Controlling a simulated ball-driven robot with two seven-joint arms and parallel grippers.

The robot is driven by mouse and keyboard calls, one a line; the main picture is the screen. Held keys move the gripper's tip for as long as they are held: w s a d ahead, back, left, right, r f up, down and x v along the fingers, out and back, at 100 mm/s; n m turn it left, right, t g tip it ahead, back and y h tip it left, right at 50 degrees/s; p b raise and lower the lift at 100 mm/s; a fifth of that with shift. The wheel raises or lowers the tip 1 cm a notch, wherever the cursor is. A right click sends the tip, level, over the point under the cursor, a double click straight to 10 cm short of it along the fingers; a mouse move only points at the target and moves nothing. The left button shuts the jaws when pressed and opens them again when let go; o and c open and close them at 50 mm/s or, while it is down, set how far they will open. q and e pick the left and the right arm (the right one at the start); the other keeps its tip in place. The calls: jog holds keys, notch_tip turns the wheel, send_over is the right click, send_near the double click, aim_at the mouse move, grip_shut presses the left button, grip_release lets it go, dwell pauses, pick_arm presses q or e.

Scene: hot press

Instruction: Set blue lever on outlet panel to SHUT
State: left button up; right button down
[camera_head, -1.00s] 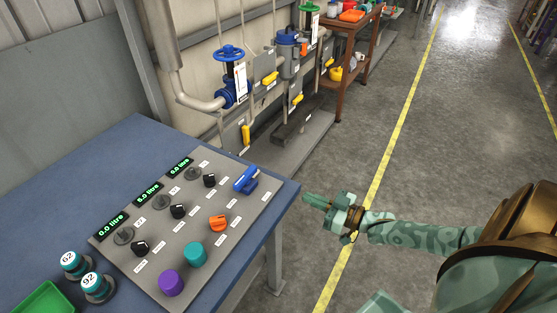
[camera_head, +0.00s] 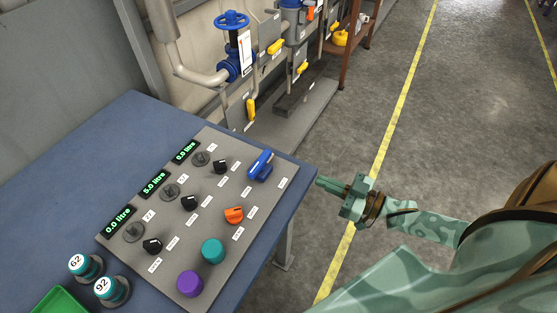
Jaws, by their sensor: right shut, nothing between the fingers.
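The blue lever (camera_head: 261,166) stands at the far right corner of the grey outlet panel (camera_head: 222,221), which lies on the blue table. The small white labels around the lever are too small to read. My right gripper (camera_head: 322,184) is shut and empty, just off the table's right edge. Its fingertips point left toward the panel, to the right of the lever and apart from it. My left gripper does not show.
The panel also bears black knobs (camera_head: 189,202), an orange knob (camera_head: 234,215), a teal knob (camera_head: 212,251), a purple knob (camera_head: 190,284) and green displays (camera_head: 154,183). Two numbered weights (camera_head: 112,291) and a green tray (camera_head: 61,300) are at front left. Pipes with a blue valve wheel (camera_head: 232,20) stand behind.

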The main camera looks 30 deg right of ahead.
jog(key=b, duration=0.1)
send_near(269, 157)
jog(key=x, duration=0.3)
jog(key=b+x, duration=0.1)
jog(key=x, duration=0.1)
jog(key=shift+w+a+b, duration=0.15)
jog(key=shift+a+b, duration=0.15)
jog(key=shift+a, duration=0.15)
jog(key=shift+w+a+r, duration=0.1)
jog(key=shift+w+a, duration=0.2)
jog(key=shift+w, duration=0.2)
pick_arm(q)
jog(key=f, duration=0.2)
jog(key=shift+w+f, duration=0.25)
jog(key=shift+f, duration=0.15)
pick_arm(e)
jog(key=shift+w+d+r, duration=0.1)
jog(key=shift+w+d, duration=0.05)
jog(key=shift+w, duration=0.15)
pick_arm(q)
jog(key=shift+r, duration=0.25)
